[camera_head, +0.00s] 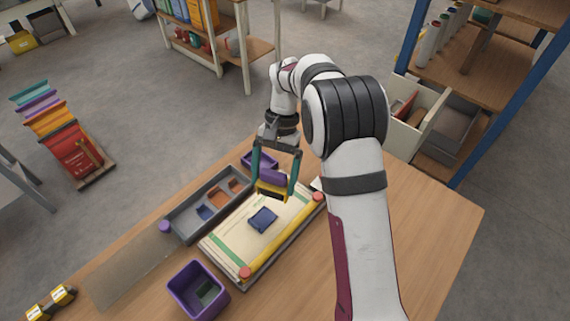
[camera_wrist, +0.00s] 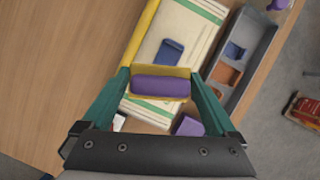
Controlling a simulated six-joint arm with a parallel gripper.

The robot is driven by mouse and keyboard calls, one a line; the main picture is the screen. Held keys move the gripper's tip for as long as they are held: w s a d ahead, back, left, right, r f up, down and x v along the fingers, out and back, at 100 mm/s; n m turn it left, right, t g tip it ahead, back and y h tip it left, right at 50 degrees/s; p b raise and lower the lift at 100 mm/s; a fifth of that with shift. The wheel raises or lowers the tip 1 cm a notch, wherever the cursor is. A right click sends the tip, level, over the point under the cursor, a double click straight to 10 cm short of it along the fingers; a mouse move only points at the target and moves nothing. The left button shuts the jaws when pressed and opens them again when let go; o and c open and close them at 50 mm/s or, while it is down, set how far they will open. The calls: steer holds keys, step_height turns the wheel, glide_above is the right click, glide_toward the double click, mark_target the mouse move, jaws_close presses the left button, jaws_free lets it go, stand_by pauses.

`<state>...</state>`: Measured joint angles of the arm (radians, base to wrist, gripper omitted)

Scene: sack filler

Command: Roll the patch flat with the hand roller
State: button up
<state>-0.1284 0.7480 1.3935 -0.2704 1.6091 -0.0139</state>
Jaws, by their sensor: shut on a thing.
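The blue patch (camera_head: 262,219) lies on a cream sack (camera_head: 230,228) with green stripes; both also show in the wrist view, the patch (camera_wrist: 170,50) near the middle of the sack (camera_wrist: 192,30). My gripper (camera_head: 273,184), with teal fingers, is shut on the hand roller (camera_head: 271,177). The roller's purple handle (camera_wrist: 160,85) sits between the fingertips, with a yellow part beside it. I hold it over the far part of the sack, apart from the patch. A dark part shows under the yellow one in the head view. Whether the roller touches the sack is unclear.
A yellow bar (camera_head: 284,238) with red knobs runs along the sack's right side. A grey compartment tray (camera_head: 183,222) with blue and orange pieces lies to the left. A purple bin (camera_head: 183,293) stands in front, and a small purple holder (camera_head: 247,157) behind. The table's right side is clear.

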steer(key=m, duration=0.1)
steer(key=s+a+m+y, duration=0.1)
steer(key=m+t, duration=0.1)
steer(key=m, duration=0.1)
steer(key=shift+s+a+r, duration=0.15)
steer(key=shift+a, duration=0.1)
steer(key=shift+f, duration=3.15)
steer(key=shift+f, duration=0.3)
steer(key=shift+s+a, duration=2.1)
steer(key=shift+w+d, duration=2.1)
steer(key=shift+w, duration=0.05)
steer(key=shift+r, duration=0.1)
